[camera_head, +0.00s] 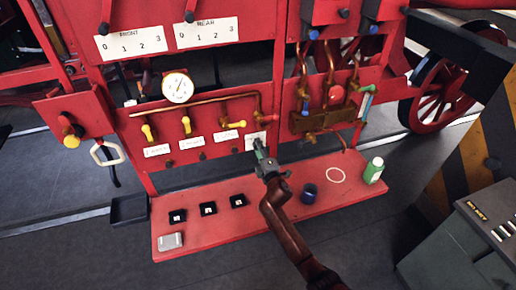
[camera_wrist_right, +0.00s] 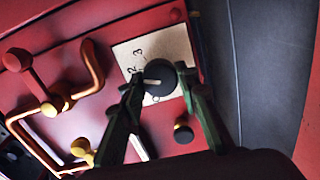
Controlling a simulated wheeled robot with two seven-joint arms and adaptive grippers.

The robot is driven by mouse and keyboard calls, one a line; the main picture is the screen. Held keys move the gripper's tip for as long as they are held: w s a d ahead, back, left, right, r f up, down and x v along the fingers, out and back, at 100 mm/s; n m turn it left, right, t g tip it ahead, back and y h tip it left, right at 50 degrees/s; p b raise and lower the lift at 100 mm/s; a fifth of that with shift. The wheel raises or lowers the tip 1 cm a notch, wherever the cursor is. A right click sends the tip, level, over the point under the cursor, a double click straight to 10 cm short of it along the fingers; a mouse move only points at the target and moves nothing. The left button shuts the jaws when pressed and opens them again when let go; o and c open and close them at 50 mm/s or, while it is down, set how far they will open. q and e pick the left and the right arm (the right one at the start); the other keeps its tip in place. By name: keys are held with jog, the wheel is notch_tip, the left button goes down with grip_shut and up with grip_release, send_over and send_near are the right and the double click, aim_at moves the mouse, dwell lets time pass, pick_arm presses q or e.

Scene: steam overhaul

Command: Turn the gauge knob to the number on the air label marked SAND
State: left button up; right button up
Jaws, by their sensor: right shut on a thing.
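The gauge knob (camera_wrist_right: 160,78) is a dark round knob with a pale pointer line, on a white number plate (camera_wrist_right: 178,42). The digits 2 and 3 show on the plate; other digits are hidden. The pointer lies toward the picture's left; I cannot tell its exact number. My right gripper (camera_wrist_right: 162,84) has its green-tipped fingers on both sides of the knob, shut on it. In the head view my right gripper (camera_head: 262,153) covers the knob beside the plate (camera_head: 255,140). White air labels (camera_head: 156,151) sit under yellow-handled valves; their writing is too small to read.
A round gauge (camera_head: 177,88) hangs above the valves. Copper pipes (camera_head: 331,75) stand to the right.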

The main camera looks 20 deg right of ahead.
jog(key=shift+m+p, duration=0.65)
jog(key=shift+m, duration=2.85)
jog(key=shift+f, duration=0.1)
jog(key=o, duration=1.2)
jog(key=shift+c, duration=0.2)
jog(key=s, duration=1.2)
jog(key=shift+d+r, duration=0.25)
jog(key=shift+d, duration=0.1)
